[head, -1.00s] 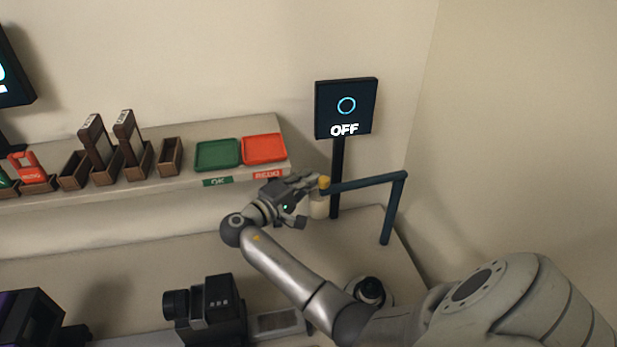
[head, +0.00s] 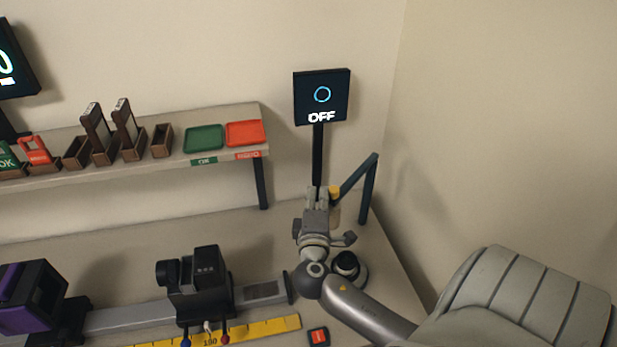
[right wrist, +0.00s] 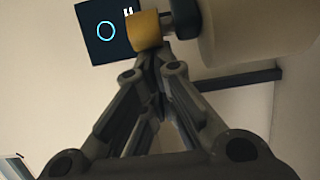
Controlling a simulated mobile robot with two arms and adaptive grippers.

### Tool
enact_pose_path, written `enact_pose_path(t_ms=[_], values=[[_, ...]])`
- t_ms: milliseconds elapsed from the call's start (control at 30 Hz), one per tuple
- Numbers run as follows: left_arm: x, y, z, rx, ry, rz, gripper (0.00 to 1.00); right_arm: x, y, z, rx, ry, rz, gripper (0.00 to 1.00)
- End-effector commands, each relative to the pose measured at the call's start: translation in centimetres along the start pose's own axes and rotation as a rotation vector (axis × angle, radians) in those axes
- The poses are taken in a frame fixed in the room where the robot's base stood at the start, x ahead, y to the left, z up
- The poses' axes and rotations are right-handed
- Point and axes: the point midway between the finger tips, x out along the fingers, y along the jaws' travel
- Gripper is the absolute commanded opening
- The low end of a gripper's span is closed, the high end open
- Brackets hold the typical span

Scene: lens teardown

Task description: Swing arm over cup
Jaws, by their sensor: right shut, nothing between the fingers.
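The swing arm (head: 356,174) is a dark blue bar on a post at the right end of the bench. It carries a yellow knob (head: 334,192) and a cream cylinder (head: 335,214) at its free end. My right gripper (head: 317,190) is shut and empty, pointing away from the head camera beside the knob. In the right wrist view, the yellow knob (right wrist: 144,30) is right at the shut fingertips (right wrist: 150,52); contact is unclear. The cream cylinder (right wrist: 255,28) is beyond. A dark round cup-like piece (head: 347,264) stands on the bench below my wrist. My left gripper is out of view.
A black sign reading OFF (head: 322,97) stands behind my gripper. A shelf holds a green tray (head: 204,139), a red tray (head: 245,133) and wooden holders. A black device (head: 197,283) on a rail and a yellow ruler (head: 260,328) lie to the left.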

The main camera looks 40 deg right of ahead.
Motion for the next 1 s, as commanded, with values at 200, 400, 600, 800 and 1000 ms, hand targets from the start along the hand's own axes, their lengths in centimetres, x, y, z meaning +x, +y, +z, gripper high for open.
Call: enact_pose_path(t_ms=[200, 400, 600, 800, 1000], values=[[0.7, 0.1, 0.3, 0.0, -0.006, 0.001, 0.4, -1.5, -0.2, 2.4, -0.009, 0.172, 0.0, 0.0], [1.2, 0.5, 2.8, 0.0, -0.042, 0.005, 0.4, -2.5, -0.2, 3.9, 0.0, 0.29, -0.002, 0.0], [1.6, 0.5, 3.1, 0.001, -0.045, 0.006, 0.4, -3.1, -0.2, 5.2, 0.001, 0.286, -0.001, 0.0], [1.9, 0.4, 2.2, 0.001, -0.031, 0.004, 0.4, -3.4, -0.1, 6.0, 0.001, 0.285, 0.0, 0.0], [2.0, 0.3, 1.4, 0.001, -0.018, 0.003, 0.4, -3.5, -0.1, 6.4, 0.0, 0.281, 0.0, 0.0]])
